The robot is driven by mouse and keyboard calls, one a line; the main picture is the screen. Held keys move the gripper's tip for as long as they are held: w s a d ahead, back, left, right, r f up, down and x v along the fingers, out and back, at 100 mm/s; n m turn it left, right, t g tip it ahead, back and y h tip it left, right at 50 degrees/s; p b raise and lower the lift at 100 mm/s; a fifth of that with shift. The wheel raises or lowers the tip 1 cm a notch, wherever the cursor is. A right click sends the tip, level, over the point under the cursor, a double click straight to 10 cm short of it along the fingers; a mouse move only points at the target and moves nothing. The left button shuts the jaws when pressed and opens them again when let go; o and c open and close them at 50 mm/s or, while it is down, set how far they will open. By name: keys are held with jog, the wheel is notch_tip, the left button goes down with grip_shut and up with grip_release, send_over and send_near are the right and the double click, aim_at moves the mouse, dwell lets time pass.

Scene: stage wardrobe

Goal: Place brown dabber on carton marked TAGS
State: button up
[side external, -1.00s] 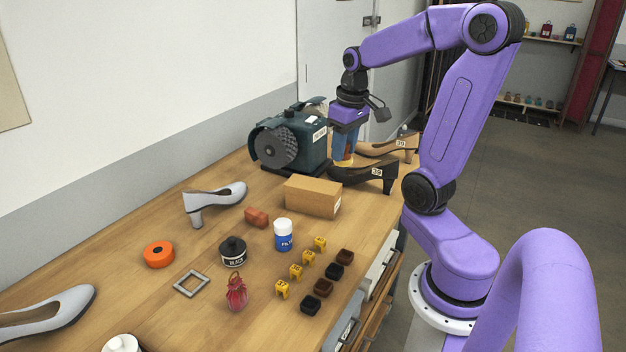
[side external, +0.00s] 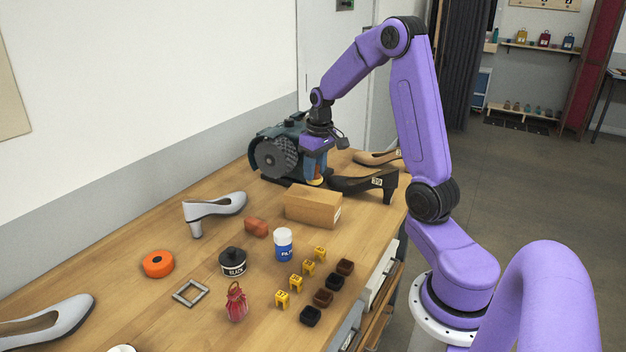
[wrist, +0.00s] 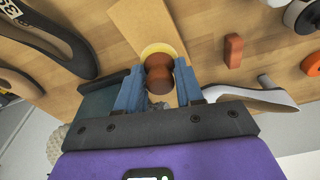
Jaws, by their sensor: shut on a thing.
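My gripper (side external: 316,168) is shut on the brown dabber, which has a brown waisted handle (wrist: 159,70) and a pale yellow pad. In the side view only the dabber's yellow-orange end (side external: 315,181) shows below the fingers. A tan carton (side external: 312,208) lies on the bench just in front of the gripper in that view. It has a small white label on its right end, too small to read. In the wrist view the carton's top (wrist: 138,22) shows beyond and beneath the dabber. The dabber is held near the carton's far side; I cannot tell its height above the top.
A black shoe marked 39 (side external: 365,184) stands close right of the gripper, and a dark green machine (side external: 283,152) close behind left. A brick-red block (side external: 256,228), white-capped blue bottle (side external: 283,245) and black jar (side external: 232,262) stand in front of the carton.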

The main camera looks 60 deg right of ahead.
jog(key=shift+w+d+f, duration=0.15)
jog(key=shift+w+f, duration=0.15)
jog(key=shift+f, duration=0.1)
jog(key=shift+w+f, duration=0.1)
jog(key=shift+f, duration=1.55)
jog(key=shift+f, duration=0.1)
jog(key=o, duration=1)
